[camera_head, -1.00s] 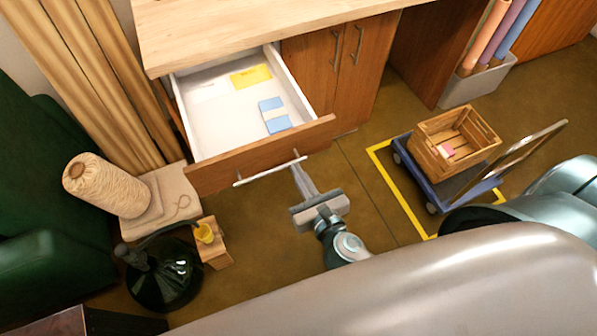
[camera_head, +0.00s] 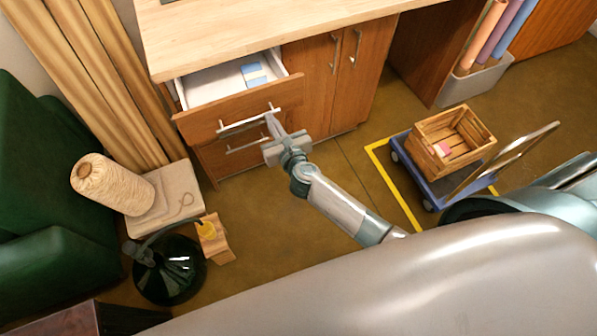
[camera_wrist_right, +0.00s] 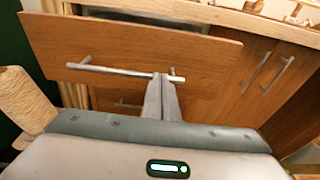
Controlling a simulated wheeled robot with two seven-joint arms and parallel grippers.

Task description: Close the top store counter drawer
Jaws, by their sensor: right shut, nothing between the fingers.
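The top drawer (camera_head: 240,107) of the wooden store counter (camera_head: 270,35) is partly open, with its white inside and a blue-and-white item (camera_head: 253,74) showing. Its front has a silver bar handle (camera_head: 249,121). My right gripper (camera_head: 271,119) is shut and empty, its fingertips at the right part of the handle. In the right wrist view the fingertips (camera_wrist_right: 161,80) overlap the handle (camera_wrist_right: 122,70) near its right end; I cannot tell whether they press on it. My left gripper is not in view.
Below is a second drawer handle (camera_head: 247,145), and cabinet doors (camera_head: 340,75) stand to the right. A twine spool (camera_head: 112,184) and a dark glass bottle (camera_head: 170,272) are at left. A blue trolley (camera_head: 440,180) carries a wooden crate (camera_head: 452,142). Floor between is clear.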

